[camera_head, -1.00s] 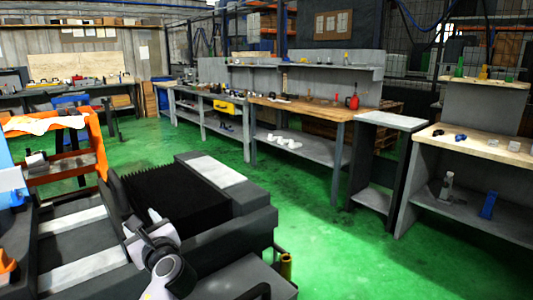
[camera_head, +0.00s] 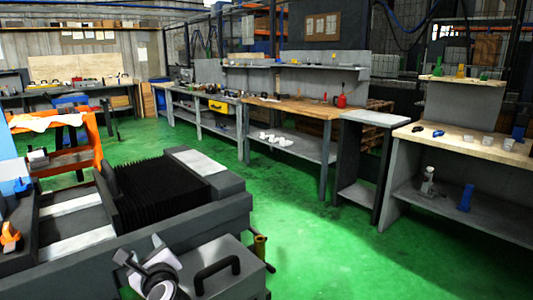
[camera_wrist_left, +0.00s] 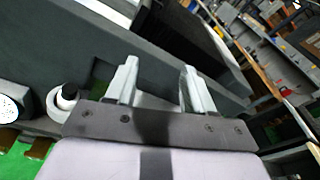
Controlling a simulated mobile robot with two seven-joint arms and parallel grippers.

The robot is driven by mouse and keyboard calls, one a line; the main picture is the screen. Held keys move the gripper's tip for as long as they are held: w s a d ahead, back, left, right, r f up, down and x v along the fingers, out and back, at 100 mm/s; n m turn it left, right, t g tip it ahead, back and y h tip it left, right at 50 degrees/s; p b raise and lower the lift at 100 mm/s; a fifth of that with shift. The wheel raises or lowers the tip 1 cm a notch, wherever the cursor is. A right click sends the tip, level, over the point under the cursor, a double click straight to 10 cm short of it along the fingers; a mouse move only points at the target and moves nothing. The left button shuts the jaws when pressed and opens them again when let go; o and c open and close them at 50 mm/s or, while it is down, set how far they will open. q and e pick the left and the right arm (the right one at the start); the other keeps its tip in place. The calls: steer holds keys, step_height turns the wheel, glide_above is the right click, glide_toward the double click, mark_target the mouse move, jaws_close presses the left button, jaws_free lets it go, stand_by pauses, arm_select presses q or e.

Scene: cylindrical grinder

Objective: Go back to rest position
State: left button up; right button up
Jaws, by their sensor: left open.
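My left gripper (camera_head: 140,254) shows at the bottom of the head view, low and left of centre. It is in front of the near side of the grinder (camera_head: 215,215), a dark grey machine with black bellows (camera_head: 160,195) and pale metal strips. In the left wrist view its two grey fingers (camera_wrist_left: 160,88) stand apart with nothing between them. Dark grey machine surfaces lie beyond the fingertips. My right gripper is in neither view.
A grey box with a black handle (camera_head: 218,272) stands close to the right of my left gripper. An orange rack (camera_head: 97,140) is at the left. Workbenches (camera_head: 290,106) line the back, with a shelf bench (camera_head: 470,143) at right. Green floor (camera_head: 310,240) is open between.

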arm_select(q)
steer(key=s+d+f+n+g+h+p, duration=0.1)
steer(key=s+d+f+n+h, duration=0.1)
steer(key=s+f+n+h, duration=0.35)
steer(key=s+d+f+n+g+h, duration=0.1)
steer(key=s+f+n+h, duration=0.15)
steer(key=s+f, duration=0.65)
steer(key=s+d+f+n+h, duration=0.1)
steer(key=s+f+n+h, duration=0.1)
steer(key=s+n, duration=0.5)
steer(key=s+d+f+n+g+h+p, duration=0.1)
steer(key=s+d+f+n, duration=0.1)
steer(key=s+f+n, duration=0.2)
steer(key=s+n, duration=0.3)
steer(key=s, duration=0.2)
steer(key=shift+d+h, duration=0.3)
steer(key=shift+h, duration=0.1)
steer(key=shift+f, duration=0.1)
